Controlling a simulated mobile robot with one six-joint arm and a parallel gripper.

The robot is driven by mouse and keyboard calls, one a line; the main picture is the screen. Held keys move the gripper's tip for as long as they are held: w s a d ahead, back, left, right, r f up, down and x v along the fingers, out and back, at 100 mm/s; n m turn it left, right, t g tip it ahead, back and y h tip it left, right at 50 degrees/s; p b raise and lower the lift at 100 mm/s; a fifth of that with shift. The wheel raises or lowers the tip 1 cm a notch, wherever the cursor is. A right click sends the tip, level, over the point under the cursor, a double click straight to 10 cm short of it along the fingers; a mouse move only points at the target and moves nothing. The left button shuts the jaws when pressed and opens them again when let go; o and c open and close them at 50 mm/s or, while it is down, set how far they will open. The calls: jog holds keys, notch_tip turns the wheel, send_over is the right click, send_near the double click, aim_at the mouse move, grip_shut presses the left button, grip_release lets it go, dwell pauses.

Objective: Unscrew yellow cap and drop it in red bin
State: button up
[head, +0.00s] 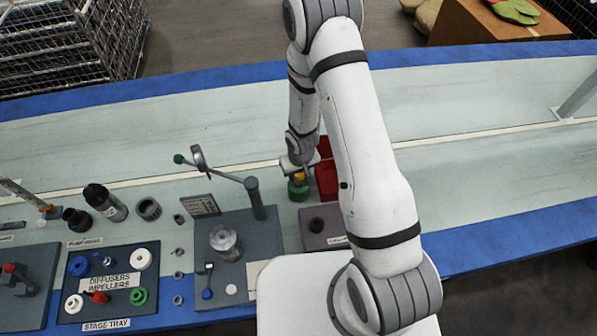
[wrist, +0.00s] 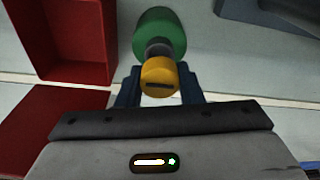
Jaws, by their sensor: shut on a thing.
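The yellow cap (wrist: 160,76) sits between the two fingers of my gripper (wrist: 158,84) in the wrist view. My gripper is shut on it. Just beyond the cap is a grey neck and a green body (wrist: 160,32); I cannot tell whether the cap touches the neck. In the head view the yellow cap (head: 299,176) shows small above the green body (head: 298,190), under my gripper. The red bin (head: 325,180) is right beside it, partly hidden by my arm. In the wrist view the red bin (wrist: 68,76) is at the upper left.
A second red panel (wrist: 70,118) lies left of my gripper in the wrist view. In the head view, a grey fixture with a lever (head: 255,200) and a stage tray (head: 112,312) stand to the left.

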jog(key=shift+r+p, duration=1.45)
jog(key=shift+r, duration=0.1)
jog(key=shift+f, duration=0.1)
jog(key=shift+w+d+f+b, duration=0.1)
jog(key=shift+d+b, duration=0.05)
jog(key=shift+b, duration=0.2)
jog(key=w+d+f+m+b, duration=0.25)
jog(key=d+m+b, duration=0.25)
jog(key=d+b, duration=0.7)
jog(key=shift+h, duration=0.3)
jog(key=f, duration=0.5)
jog(key=shift+d+f+p, duration=0.3)
jog(key=shift+f+p, duration=0.05)
jog(key=shift+f+b, duration=1)
jog(key=shift+f, duration=1.3)
